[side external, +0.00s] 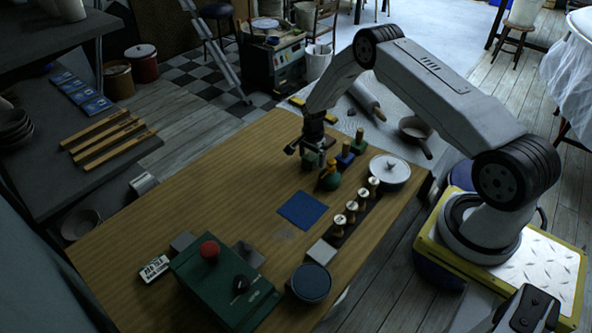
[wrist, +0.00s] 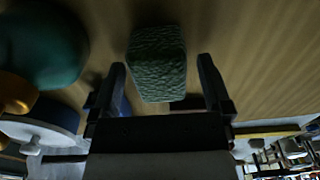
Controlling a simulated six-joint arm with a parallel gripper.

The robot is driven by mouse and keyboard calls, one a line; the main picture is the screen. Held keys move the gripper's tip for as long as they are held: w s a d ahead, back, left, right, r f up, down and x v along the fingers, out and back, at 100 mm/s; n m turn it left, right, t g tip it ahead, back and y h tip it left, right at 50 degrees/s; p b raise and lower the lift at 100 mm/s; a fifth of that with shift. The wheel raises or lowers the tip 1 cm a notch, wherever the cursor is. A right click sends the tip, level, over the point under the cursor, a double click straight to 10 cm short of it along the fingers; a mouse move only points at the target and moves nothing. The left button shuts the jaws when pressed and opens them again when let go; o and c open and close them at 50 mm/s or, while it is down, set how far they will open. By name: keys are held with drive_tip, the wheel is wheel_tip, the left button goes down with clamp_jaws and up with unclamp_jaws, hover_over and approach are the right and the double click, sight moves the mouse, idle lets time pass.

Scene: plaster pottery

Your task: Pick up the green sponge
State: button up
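The green sponge (wrist: 157,62) is a rough-textured block in the upper middle of the wrist view, on the wooden table. My gripper (wrist: 162,68) is open, with one finger on each side of the sponge's near part and a visible gap on both sides. In the side external view my gripper (side external: 310,152) points down low over the far part of the table. The sponge (side external: 311,161) shows there only as a small dark green patch, partly hidden by the fingers.
A teal-green rounded object with an orange part (side external: 329,178) stands close beside the gripper. Blue and green blocks (side external: 346,155), a lidded white pot (side external: 389,170) and a row of stamps (side external: 351,206) lie to the right.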

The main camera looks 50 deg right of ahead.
sight(312, 155)
drive_tip(key=c, duration=1.2)
drive_tip(key=shift+r, duration=0.2)
drive_tip(key=shift+r, duration=4.8)
